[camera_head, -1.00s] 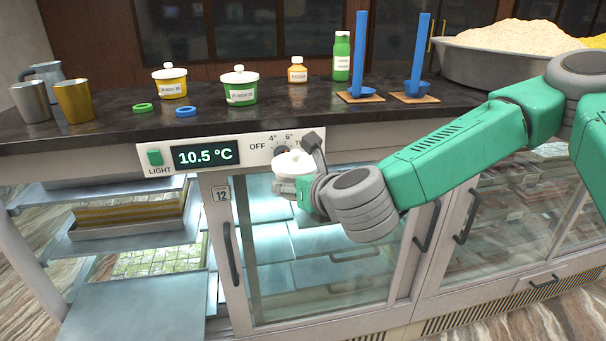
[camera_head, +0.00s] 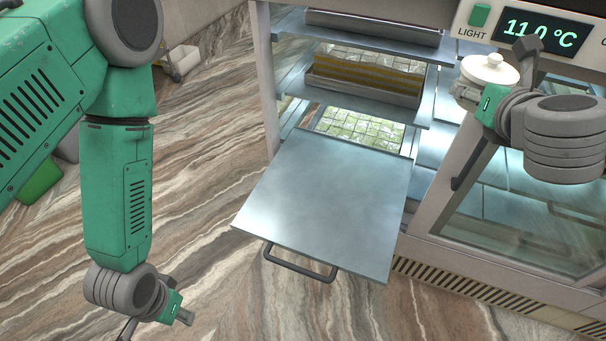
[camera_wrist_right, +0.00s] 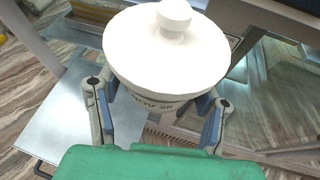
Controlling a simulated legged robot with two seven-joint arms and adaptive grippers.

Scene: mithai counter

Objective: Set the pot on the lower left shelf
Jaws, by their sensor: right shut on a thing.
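The pot (camera_head: 487,74) is white with a knobbed lid. My right gripper (camera_head: 466,97) is shut on it and holds it upright in the air before the display case, below the control panel. In the right wrist view the pot (camera_wrist_right: 165,50) sits between the two fingers (camera_wrist_right: 158,105), with part of a printed label showing. The lower left shelf (camera_head: 325,205) is a bare metal sheet pulled out from the case, down and left of the pot. My left gripper (camera_head: 158,318) hangs low at the bottom left, empty as far as it shows; its fingers are partly cut off.
A dark handle (camera_head: 300,266) is on the shelf's front edge. A glass door (camera_head: 510,215) stands to the right.

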